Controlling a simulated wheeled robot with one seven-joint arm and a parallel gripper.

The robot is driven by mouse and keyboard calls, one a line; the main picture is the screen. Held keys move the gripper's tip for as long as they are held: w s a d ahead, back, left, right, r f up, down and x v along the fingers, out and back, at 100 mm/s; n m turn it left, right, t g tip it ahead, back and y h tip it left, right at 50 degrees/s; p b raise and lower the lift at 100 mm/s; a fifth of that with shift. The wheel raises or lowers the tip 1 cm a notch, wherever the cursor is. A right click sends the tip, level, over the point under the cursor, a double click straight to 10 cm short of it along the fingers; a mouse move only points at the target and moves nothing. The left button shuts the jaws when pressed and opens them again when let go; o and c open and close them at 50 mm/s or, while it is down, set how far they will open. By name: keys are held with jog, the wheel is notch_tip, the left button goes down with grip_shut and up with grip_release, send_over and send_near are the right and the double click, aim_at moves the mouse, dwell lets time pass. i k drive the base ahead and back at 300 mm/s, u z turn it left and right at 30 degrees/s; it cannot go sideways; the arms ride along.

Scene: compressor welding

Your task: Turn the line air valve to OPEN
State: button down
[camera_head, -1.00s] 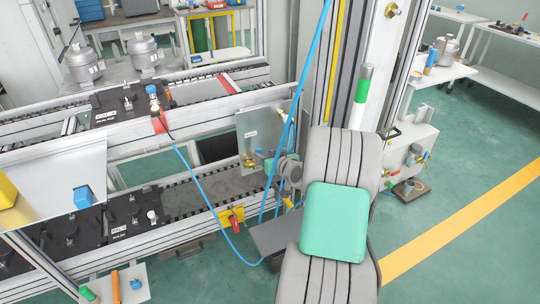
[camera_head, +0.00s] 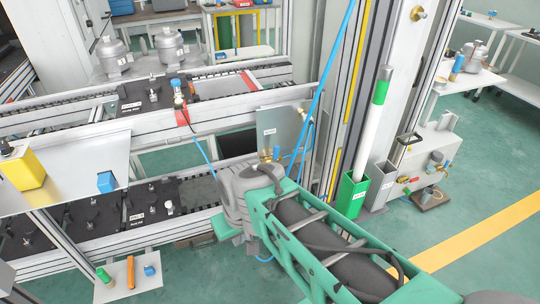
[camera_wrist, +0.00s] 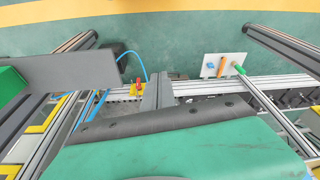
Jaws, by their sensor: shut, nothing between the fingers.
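Two valve-like fittings show, and I cannot read which is the line air valve. A red handle on a yellow plate (camera_wrist: 137,92) sits on the line's rail in the wrist view, beside a blue hose. My arm hides it in the head view. A grey panel (camera_head: 285,124) on the line frame carries brass fittings and a small blue handle (camera_head: 277,153). My gripper (camera_wrist: 158,78) is shut and empty. In the wrist view its fingers appear just right of the yellow plate; contact cannot be told. My arm blocks the fingers in the head view.
A blue hose (camera_head: 325,75) hangs from above past the panel. A green holder (camera_head: 351,196) stands right of my arm. A white shelf (camera_head: 128,280) with small coloured parts is at lower left; it also shows in the wrist view (camera_wrist: 210,66).

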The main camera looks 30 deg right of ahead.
aim_at(276, 147)
jog(key=u, duration=0.55)
jog(key=k, duration=1.3)
jog(key=i, duration=0.6)
jog(key=z, duration=0.55)
jog(key=i, duration=0.85)
jog(key=u, duration=0.75)
jog(key=i, duration=0.45)
jog(key=u, duration=0.4)
